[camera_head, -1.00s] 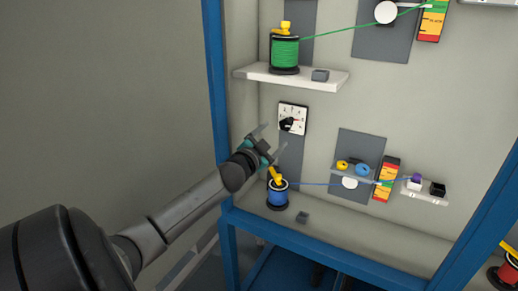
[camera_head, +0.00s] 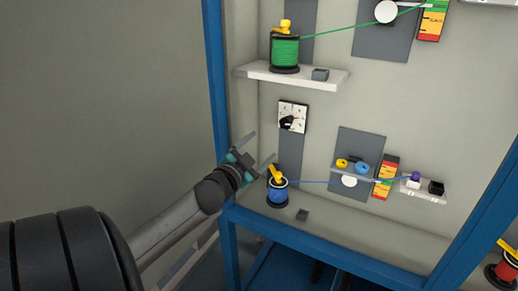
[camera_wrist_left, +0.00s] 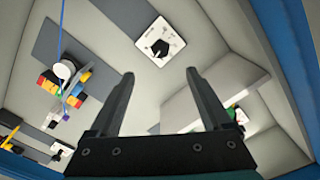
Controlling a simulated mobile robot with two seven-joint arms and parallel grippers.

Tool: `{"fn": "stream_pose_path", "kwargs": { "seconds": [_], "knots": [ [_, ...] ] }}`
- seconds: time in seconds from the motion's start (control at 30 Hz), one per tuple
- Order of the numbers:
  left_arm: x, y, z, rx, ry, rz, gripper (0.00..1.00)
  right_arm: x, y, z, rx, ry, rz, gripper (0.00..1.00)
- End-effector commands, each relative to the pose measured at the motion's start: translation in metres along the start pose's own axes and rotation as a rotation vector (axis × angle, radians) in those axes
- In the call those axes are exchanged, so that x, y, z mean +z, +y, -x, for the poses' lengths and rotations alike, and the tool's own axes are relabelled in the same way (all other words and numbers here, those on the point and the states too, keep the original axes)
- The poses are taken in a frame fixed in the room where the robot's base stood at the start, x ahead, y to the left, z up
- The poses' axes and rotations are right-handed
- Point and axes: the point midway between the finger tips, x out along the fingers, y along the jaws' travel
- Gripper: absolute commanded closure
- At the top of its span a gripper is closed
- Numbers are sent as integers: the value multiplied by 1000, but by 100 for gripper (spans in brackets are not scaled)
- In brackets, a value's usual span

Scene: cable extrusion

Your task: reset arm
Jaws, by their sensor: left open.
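My left gripper (camera_head: 258,152) is open and empty in the head view, in front of the left side of the cabinet. Its two fingers also show spread apart in the left wrist view (camera_wrist_left: 163,95). The dial (camera_head: 292,117), a white plate with a black knob, is on the back wall to the right of and above the gripper, with a gap between. It also shows beyond the fingers in the left wrist view (camera_wrist_left: 160,42). A blue cable spool (camera_head: 278,190) with a yellow top stands just below and right of the gripper. My right gripper is not in view.
The blue cabinet post (camera_head: 214,80) stands left of the gripper. A red spool (camera_head: 503,272) is at the lower right. Open room lies left of the post.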

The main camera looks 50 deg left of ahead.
Motion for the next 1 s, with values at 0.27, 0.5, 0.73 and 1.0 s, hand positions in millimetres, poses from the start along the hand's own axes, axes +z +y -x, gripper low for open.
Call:
{"fn": "stream_pose_path", "kwargs": {
  "seconds": [0.27, 0.5, 0.73, 1.0],
  "knots": [
    [0, 0, 0, 0, 0, 0, 17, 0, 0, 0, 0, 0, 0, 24],
    [29, 18, 1, 25, -60, 18, 17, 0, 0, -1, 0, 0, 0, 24],
    [144, 104, 30, 143, -302, 82, 17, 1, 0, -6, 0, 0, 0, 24],
    [260, 228, 115, 324, -596, 146, 17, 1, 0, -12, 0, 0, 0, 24]
  ]
}}
